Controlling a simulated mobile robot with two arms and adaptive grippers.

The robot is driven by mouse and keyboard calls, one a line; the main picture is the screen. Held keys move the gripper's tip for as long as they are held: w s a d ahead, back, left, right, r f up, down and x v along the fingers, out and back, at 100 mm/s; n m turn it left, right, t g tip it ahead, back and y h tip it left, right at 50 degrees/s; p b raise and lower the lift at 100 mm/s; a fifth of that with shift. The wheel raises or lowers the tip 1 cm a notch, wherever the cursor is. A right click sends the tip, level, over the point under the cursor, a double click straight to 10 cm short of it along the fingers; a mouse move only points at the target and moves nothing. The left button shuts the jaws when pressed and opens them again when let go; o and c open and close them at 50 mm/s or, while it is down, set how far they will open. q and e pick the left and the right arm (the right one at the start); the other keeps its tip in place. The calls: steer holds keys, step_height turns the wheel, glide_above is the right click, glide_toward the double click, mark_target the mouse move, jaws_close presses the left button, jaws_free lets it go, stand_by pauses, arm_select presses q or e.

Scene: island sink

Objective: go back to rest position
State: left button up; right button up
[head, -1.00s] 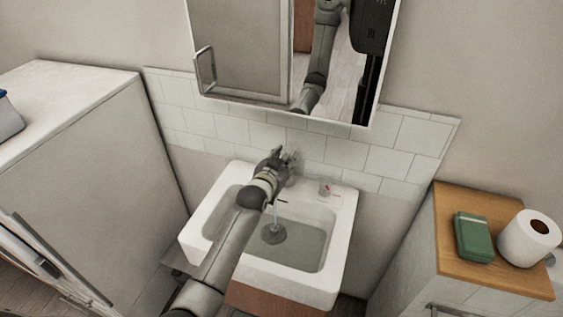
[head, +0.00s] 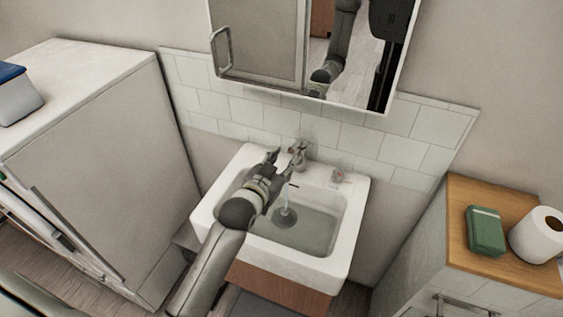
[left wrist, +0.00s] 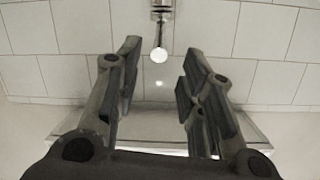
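My left gripper (head: 279,164) is over the left back part of the white sink (head: 352,225) in the head view. Its fingers point toward the faucet (head: 298,150) and stand apart from it. In the left wrist view the two fingers of my left gripper (left wrist: 158,90) are spread wide with nothing between them. The faucet (left wrist: 160,30) shows beyond them at the top middle. Water runs from the faucet into the basin. My right gripper is not in view.
A mirror cabinet (head: 262,40) hangs above the sink. A tall white cabinet (head: 110,150) stands at the left. At the right, a wooden-topped unit (head: 480,190) holds a green box (head: 486,231) and a toilet roll (head: 537,235).

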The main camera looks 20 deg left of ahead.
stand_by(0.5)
arm_select(q)
steer(key=s+f+g, duration=0.2)
steer(key=s+f, duration=0.1)
steer(key=s, duration=0.2)
steer(key=s+f+g, duration=0.2)
steer(key=s+f, duration=0.1)
steer(key=s, duration=0.2)
steer(key=s+f+g, duration=0.2)
steer(key=s+f, duration=0.1)
steer(key=s, duration=0.2)
steer(key=shift+d+n, duration=0.2)
steer(key=shift+n, duration=0.1)
steer(key=s+f+g, duration=0.2)
steer(key=s+g, duration=0.4)
steer(key=s, duration=1.2)
step_height(320, 180, down, 30)
steer(key=s+g+b, duration=0.1)
steer(key=s, duration=0.2)
steer(key=s+a+f+g+y+b, duration=0.1)
steer(key=s+a+f, duration=0.2)
steer(key=s+f, duration=1.1)
steer(key=shift+s+a+f, duration=0.2)
steer(key=shift+s+f, duration=0.2)
steer(key=shift+s, duration=0.45)
